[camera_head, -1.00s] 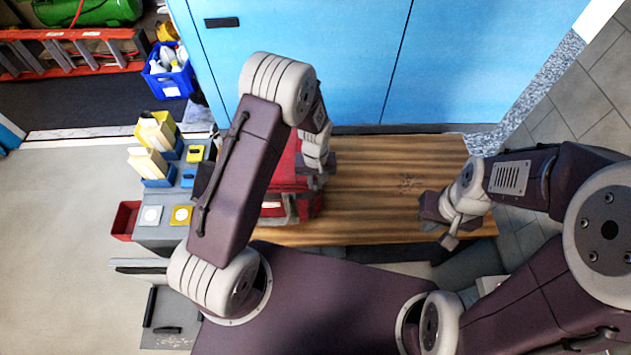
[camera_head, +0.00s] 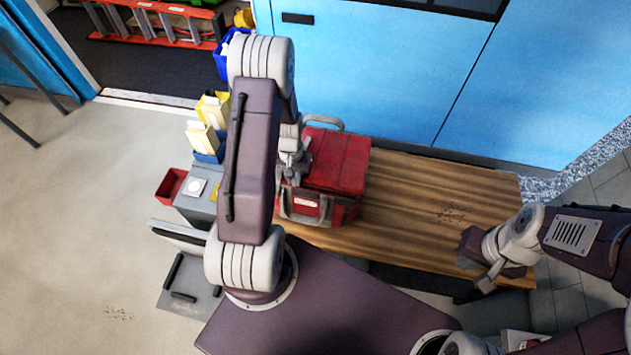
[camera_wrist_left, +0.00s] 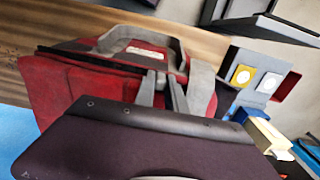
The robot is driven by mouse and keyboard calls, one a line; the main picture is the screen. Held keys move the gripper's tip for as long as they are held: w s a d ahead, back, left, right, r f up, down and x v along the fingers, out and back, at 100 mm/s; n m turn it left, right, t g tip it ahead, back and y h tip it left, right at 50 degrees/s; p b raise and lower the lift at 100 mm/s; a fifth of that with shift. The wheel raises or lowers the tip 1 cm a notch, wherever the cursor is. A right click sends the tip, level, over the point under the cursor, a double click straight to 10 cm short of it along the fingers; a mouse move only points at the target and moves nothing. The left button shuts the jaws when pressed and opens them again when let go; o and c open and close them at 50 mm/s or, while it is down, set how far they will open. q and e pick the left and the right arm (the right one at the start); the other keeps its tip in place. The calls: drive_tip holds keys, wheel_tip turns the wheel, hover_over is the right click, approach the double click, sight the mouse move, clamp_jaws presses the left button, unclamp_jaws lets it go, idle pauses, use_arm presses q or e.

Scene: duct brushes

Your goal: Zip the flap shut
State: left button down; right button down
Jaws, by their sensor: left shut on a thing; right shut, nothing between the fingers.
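A red tool bag (camera_head: 338,160) with grey handles stands on the wooden table (camera_head: 430,205). Its red top flap lies flat over the bag in the head view. My left gripper (camera_head: 296,174) is at the left part of the bag's top, near the front edge. In the left wrist view its fingers (camera_wrist_left: 163,84) are shut close to the dark seam along the flap edge. The small thing between them, apparently the zip pull, is hidden. My left arm covers the bag's left end in the head view. My right gripper (camera_head: 485,282) is shut and empty over the table's right end, away from the bag.
Left of the bag stands a grey stand with yellow and blue bins (camera_head: 207,140) and a red bin (camera_head: 171,186). Blue cabinets (camera_head: 400,70) line the back. The table between bag and right gripper is clear.

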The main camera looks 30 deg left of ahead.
use_arm(q)
drive_tip(key=shift+s+a+r, duration=0.1)
drive_tip(key=shift+s+a, duration=0.05)
drive_tip(key=shift+a, duration=0.55)
drive_tip(key=shift+s+a, duration=0.1)
drive_tip(key=shift+a, duration=0.6)
drive_tip(key=c, duration=1.4)
unclamp_jaws()
drive_tip(key=shift+s, duration=0.1)
wheel_tip(320, 180, up, 9)
drive_tip(key=shift+r+b, duration=0.1)
drive_tip(key=shift+b, duration=0.5)
